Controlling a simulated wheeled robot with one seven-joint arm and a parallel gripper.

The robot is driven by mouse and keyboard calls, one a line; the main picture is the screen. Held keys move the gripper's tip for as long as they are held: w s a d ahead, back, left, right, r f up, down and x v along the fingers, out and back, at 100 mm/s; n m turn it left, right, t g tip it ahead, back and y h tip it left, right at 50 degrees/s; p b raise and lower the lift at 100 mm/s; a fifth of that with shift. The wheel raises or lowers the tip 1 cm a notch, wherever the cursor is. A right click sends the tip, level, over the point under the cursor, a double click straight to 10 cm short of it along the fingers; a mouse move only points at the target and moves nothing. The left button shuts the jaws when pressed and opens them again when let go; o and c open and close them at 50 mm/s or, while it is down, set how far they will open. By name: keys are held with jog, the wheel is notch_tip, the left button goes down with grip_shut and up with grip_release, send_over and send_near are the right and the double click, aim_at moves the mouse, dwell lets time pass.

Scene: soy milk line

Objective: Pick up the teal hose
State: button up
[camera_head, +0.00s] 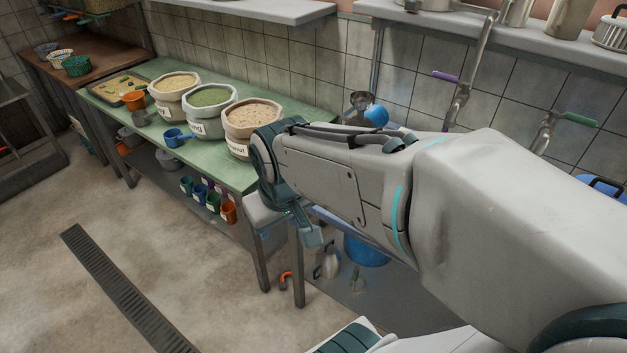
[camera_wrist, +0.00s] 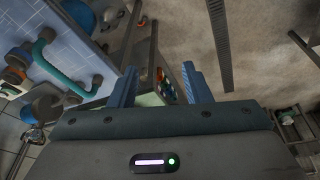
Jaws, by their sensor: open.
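The teal hose (camera_wrist: 61,72) shows in the wrist view at the left, as a curved teal tube in front of a blue tiled surface. Its lower end reaches to near the left finger's side of the picture. My gripper (camera_wrist: 159,68) is open, with its two blue-grey fingers apart and nothing between them. The hose lies left of the fingers, apart from them. In the head view I cannot make out the hose; my arm covers much of the area. Part of my gripper (camera_head: 311,237) shows below my wrist there.
A green table (camera_head: 222,172) holds sacks of grain, a blue scoop (camera_head: 178,137) and a tray. Several coloured cups hang on its front. A blue bucket (camera_head: 366,251) stands beneath my arm. Taps with purple and green handles stick out at the right. The floor at left is clear around a drain grate (camera_head: 120,287).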

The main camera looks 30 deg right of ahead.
jog(key=w+d+f+n+h, duration=0.2)
jog(key=w+d+f+h, duration=0.1)
jog(key=w+d, duration=0.55)
jog(key=w+d+f+n+h, duration=0.25)
jog(key=w+d, duration=0.35)
jog(key=d, duration=0.5)
jog(key=shift+m+g+h, duration=0.35)
jog(key=shift+m+g, duration=0.05)
jog(key=shift+m, duration=0.05)
jog(key=shift+s+d+p+x, duration=0.15)
jog(key=shift+p+x, duration=0.05)
jog(key=shift+x, duration=3.2)
jog(key=shift+s+d+p+x, duration=0.15)
jog(key=shift+x, duration=3.25)
jog(key=shift+r, duration=0.2)
grip_shut()
